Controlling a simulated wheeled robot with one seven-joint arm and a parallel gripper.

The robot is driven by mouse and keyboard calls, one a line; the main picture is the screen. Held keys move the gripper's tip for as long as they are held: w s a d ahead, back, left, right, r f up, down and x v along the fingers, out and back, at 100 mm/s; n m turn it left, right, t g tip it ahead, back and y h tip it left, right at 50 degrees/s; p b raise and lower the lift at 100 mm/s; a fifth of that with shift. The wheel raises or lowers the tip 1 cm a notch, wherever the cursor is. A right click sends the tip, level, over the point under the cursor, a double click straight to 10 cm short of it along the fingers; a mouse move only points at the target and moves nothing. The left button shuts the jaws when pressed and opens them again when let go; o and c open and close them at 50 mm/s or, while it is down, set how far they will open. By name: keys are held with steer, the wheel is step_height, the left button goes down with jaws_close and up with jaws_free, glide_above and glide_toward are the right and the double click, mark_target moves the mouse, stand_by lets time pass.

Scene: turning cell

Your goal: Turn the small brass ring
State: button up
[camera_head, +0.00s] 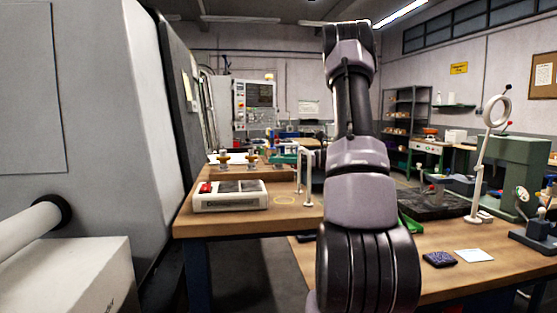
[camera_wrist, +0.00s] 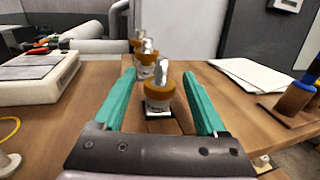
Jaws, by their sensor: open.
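Several upright fittings stand in a row in the wrist view, each with a brass-coloured ring around a silver top. The nearest brass ring (camera_wrist: 158,91) sits on a pale, marked body between my gripper's teal fingers, with a gap on both sides. A second brass ring (camera_wrist: 146,59) is just behind it, and another is partly hidden farther back. I cannot tell which is the small one. My gripper (camera_wrist: 159,76) is open and empty. In the head view two brass-topped fittings (camera_head: 251,162) (camera_head: 224,160) show left of my gripper's teal parts, which my arm partly hides.
A pale box with a red part (camera_head: 230,197) stands on the wooden bench (camera_head: 255,226), and also shows left in the wrist view (camera_wrist: 40,82). White papers (camera_wrist: 248,75) and an orange-brown cylinder with a blue end (camera_wrist: 293,98) are right of the fingers. A thin pale stand is near my arm.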

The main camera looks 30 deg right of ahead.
jaws_close()
steer(key=shift+a+m+t+h, duration=0.1)
steer(key=shift+m+t+h, duration=0.75)
steer(key=shift+t, duration=0.35)
steer(key=shift+m+t+h, duration=1.15)
steer(key=shift+t, duration=0.05)
jaws_free()
steer(key=v, duration=1.1)
